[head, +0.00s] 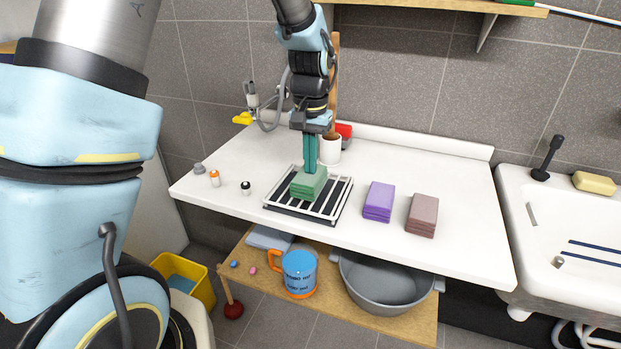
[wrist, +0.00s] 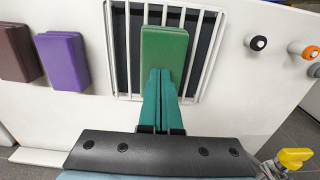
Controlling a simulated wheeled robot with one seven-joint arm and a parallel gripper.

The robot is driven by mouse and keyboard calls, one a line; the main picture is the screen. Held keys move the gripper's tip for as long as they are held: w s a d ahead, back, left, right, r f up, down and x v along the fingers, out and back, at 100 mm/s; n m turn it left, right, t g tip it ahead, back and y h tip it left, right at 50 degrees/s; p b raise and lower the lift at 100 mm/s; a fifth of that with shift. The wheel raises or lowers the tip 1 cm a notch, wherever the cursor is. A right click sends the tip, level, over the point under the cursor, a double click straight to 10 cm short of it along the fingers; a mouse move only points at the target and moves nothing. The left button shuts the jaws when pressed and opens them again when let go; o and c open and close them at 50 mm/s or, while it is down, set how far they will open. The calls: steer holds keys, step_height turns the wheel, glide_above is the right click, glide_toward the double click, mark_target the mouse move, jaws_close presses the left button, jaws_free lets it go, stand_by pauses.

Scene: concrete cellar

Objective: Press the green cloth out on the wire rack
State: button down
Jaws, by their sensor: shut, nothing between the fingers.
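The green cloth (head: 306,186) is a folded, block-like stack lying on the wire rack (head: 335,205), a white-barred rack over a dark tray on the white counter. In the wrist view the green cloth (wrist: 164,45) lies across the middle bars of the rack (wrist: 208,50). My gripper (head: 310,168) points down at the cloth, its teal fingers together with nothing between them. In the wrist view the fingertips of my gripper (wrist: 162,75) overlap the near edge of the cloth. The fingertips look at or just above its top; I cannot tell whether they touch.
A purple folded cloth (head: 378,200) and a brown one (head: 422,214) lie right of the rack. Small bottles (head: 245,187) (head: 214,178) stand to its left. A white pot (head: 330,150) stands behind. A sink (head: 570,230) is at the right. The counter's right end is clear.

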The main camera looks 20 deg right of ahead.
steer(key=shift+r, duration=0.15)
steer(key=shift+r+p, duration=0.7)
steer(key=shift+r, duration=0.05)
steer(key=shift+r+p, duration=1.65)
steer(key=shift+r, duration=0.35)
steer(key=s+a+n+b, duration=0.1)
steer(key=s+a+n, duration=0.1)
steer(key=a, duration=1.3)
steer(key=s+a+f+n+t+b, duration=0.1)
steer(key=a+n, duration=0.4)
steer(key=a, duration=1)
steer(key=shift+s+t+b, duration=0.3)
steer(key=shift+s+b, duration=0.15)
steer(key=shift+b, duration=0.3)
